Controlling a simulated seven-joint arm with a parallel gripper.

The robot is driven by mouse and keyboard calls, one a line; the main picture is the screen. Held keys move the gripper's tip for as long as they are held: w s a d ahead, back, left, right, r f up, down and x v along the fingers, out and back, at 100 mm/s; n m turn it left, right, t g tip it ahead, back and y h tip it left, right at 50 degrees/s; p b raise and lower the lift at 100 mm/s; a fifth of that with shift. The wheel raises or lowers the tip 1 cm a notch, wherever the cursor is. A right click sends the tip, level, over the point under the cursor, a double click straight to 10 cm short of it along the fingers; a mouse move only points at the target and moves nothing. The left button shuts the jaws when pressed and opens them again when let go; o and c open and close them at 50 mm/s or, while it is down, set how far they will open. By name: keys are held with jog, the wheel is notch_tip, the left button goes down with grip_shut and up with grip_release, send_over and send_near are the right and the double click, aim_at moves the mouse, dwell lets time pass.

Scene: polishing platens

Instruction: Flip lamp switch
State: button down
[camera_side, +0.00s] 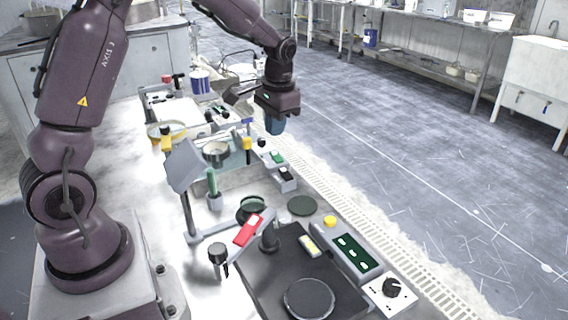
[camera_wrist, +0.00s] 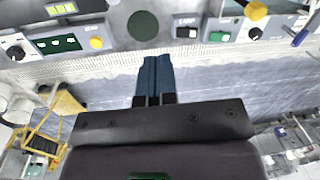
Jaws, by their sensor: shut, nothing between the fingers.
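My gripper (camera_side: 275,126) is shut and empty, its blue fingers pointing down above the row of control boxes; the fingers also show in the wrist view (camera_wrist: 154,76). A box with a dark rocker switch (camera_side: 286,174) sits at the near end of a short row; the same switch is in the wrist view (camera_wrist: 187,32), right of the fingertips. My fingers appear apart from both.
A black knob (camera_side: 262,143) and a yellow-topped lever (camera_side: 247,145) stand farther along. A dark green disc (camera_side: 302,205), a yellow button (camera_side: 330,221) and a green switch panel (camera_side: 352,252) are nearer. A grey plate on a stand (camera_side: 185,166) is left. Open floor (camera_side: 430,150) lies right.

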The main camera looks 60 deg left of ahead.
aim_at(283, 169)
jog(key=w+a+f+m+y, duration=0.1)
jog(key=w+a+f, duration=0.3)
jog(key=w+a, duration=0.35)
jog(key=shift+m, duration=0.3)
jog(key=f, duration=0.4)
jog(key=a+f, duration=0.1)
jog(key=f, duration=0.8)
jog(key=shift+s+a+f, duration=0.1)
jog(key=shift+a+f, duration=0.1)
jog(key=shift+a, duration=0.2)
